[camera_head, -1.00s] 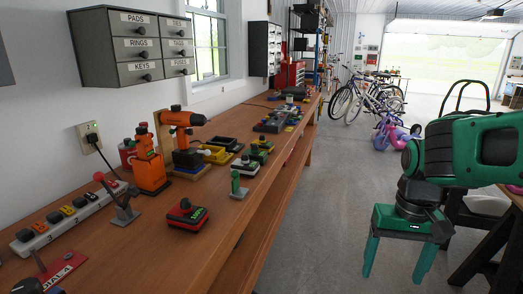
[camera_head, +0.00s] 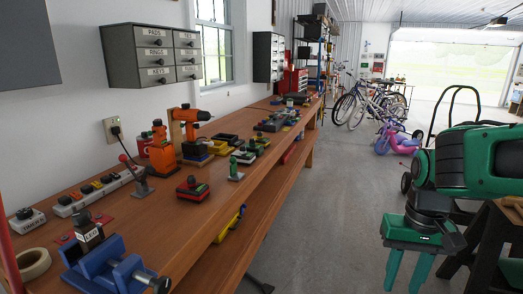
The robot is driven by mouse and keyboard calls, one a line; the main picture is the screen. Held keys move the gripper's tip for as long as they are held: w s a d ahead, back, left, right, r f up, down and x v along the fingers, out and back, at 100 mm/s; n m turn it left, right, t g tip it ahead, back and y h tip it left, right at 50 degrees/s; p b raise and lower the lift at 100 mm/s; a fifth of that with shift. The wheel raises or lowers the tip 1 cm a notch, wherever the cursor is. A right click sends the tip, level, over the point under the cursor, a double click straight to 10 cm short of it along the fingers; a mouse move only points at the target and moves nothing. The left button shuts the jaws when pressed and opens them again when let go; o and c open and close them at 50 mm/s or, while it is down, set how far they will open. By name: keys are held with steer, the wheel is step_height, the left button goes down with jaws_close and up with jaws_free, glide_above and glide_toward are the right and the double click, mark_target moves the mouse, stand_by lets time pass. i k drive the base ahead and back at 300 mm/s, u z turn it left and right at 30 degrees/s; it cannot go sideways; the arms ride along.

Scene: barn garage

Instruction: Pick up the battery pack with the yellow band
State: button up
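Several battery packs stand on the long wooden workbench (camera_head: 150,220). The nearest is a red and black battery pack (camera_head: 192,189) near the bench's front edge. Smaller dark packs with green parts (camera_head: 244,157) sit farther along, near yellow trays (camera_head: 218,148). I cannot tell at this size which pack carries the yellow band. My gripper (camera_head: 404,280) hangs at the right over the floor, pointing down, well away from the bench. Its two green fingers are apart with nothing between them.
A blue vise (camera_head: 105,268) and a tape roll (camera_head: 33,264) are at the near end of the bench. An orange drill (camera_head: 190,116) stands farther back. A power strip (camera_head: 97,188) lies along the wall. The floor (camera_head: 310,220) between bench and arm is clear.

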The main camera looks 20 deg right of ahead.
mark_target(259, 139)
steer(key=z, duration=0.4)
steer(key=i, duration=0.55)
steer(key=z, duration=0.8)
steer(key=i, duration=1.15)
steer(key=u, duration=0.35)
steer(key=i, duration=0.95)
steer(key=u, duration=0.9)
steer(key=i, duration=0.3)
steer(key=u, duration=0.15)
